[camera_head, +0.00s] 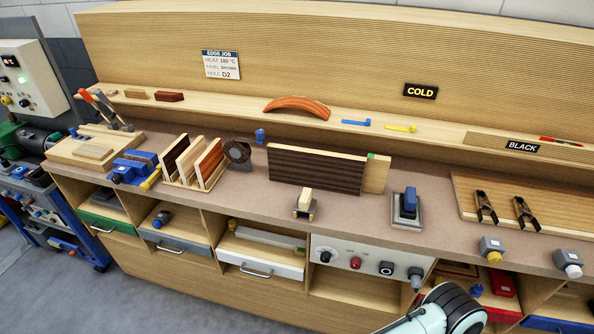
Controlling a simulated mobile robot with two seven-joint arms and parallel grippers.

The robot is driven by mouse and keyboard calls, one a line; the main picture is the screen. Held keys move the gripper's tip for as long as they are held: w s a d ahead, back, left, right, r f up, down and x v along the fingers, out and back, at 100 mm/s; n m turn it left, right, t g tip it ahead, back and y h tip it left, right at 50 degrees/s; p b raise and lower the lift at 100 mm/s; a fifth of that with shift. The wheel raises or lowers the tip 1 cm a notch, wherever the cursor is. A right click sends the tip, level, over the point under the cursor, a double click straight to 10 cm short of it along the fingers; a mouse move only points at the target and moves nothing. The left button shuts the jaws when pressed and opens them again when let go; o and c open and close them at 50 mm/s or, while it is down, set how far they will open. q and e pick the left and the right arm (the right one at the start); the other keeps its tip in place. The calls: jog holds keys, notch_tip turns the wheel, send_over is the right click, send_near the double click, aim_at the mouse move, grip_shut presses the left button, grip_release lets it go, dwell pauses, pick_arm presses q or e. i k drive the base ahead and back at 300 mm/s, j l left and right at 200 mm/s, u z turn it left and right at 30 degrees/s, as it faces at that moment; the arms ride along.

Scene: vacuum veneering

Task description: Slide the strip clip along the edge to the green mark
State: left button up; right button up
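A dark brown striped panel (317,171) stands on edge on the bench, with a pale wood piece (376,176) at its right end. A small green mark (371,155) is at the top of that pale piece. A small pale block with dark feet (305,202) stands in front of the panel; I cannot tell whether it is the strip clip. Two black clips (485,207) (525,213) lie on a pale board at the right. No clip is clearly visible on the panel's top edge. Neither gripper is visible; only a white arm link of mine shows at the bottom.
A wooden rack (180,180) with upright panels stands left of the striped panel. A blue device on a grey plate (408,207) stands to its right. A curved orange-brown piece (296,106) lies on the shelf behind.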

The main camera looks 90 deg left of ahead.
aim_at(260, 134)
jog(key=u, duration=2.95)
